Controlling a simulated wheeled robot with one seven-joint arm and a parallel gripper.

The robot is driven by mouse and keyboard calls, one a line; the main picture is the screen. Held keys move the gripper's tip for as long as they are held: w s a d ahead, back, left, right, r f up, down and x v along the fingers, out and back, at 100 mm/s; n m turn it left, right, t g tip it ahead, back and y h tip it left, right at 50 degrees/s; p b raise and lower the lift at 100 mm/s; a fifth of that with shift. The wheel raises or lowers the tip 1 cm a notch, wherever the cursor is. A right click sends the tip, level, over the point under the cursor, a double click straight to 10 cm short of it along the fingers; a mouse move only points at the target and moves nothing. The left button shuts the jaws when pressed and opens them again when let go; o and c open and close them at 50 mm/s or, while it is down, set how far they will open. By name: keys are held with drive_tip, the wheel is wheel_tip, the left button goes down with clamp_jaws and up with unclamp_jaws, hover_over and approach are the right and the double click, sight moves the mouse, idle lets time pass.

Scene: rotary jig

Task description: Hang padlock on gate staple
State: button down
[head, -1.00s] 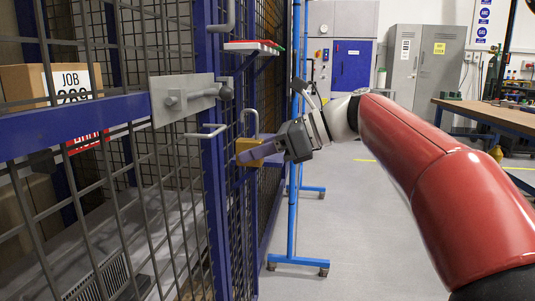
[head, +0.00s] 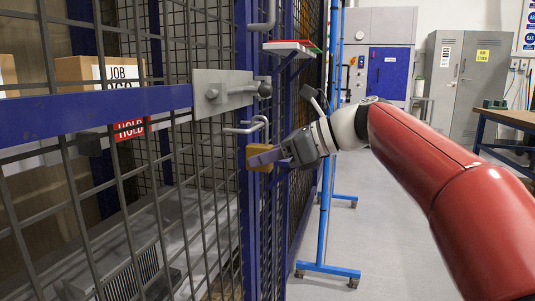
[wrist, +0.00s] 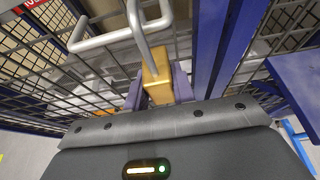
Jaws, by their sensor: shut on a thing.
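The padlock has a brass-yellow body (head: 259,155) and a grey shackle pointing up. My gripper (head: 270,158) is shut on the body from the right. The gate staple (head: 236,130) is a bent grey rod sticking out from the blue gate post. In the head view the shackle overlaps the staple's right end. In the wrist view the padlock body (wrist: 157,88) sits between my fingertips (wrist: 157,95), and the shackle rod crosses the staple (wrist: 98,41). I cannot tell whether the shackle is around the staple or only beside it.
A hasp plate with a bolt (head: 222,95) is on the gate above the staple. A small shelf with a red and green tray (head: 290,46) is above my gripper. A blue upright on castors (head: 325,200) stands behind.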

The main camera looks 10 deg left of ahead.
drive_tip(key=shift+f, duration=0.1)
drive_tip(key=c, duration=1.1)
unclamp_jaws()
drive_tip(key=w+p+v, duration=0.1)
drive_tip(key=v, duration=0.6)
drive_tip(key=s+d+f+n+t+h, duration=0.1)
drive_tip(key=s+d+f+n+h, duration=0.3)
drive_tip(key=f, duration=0.5)
drive_tip(key=s+d+f+n+t+h+p, duration=0.1)
drive_tip(key=s+d+f+n+t+h, duration=0.1)
drive_tip(key=s+d+f+n+h, duration=0.3)
drive_tip(key=s+d+f+n+t+h, duration=0.1)
drive_tip(key=s+d+f+n+h, duration=0.3)
drive_tip(key=s+d+f+n, duration=0.5)
drive_tip(key=shift+s+d+f+n+t+p, duration=0.1)
drive_tip(key=shift+s+d+f+n+p, duration=0.05)
drive_tip(key=shift+s+d+f, duration=0.6)
drive_tip(key=shift+s+d+f+n+t+p, duration=0.1)
drive_tip(key=shift+s+d+f, duration=0.45)
drive_tip(key=shift+s+f, duration=0.35)
drive_tip(key=shift+s+d+f+n+t+p, duration=0.1)
drive_tip(key=shift+s+d+f+n+p, duration=0.05)
drive_tip(key=shift+s+d+f, duration=0.6)
drive_tip(key=shift+s+a, duration=0.1)
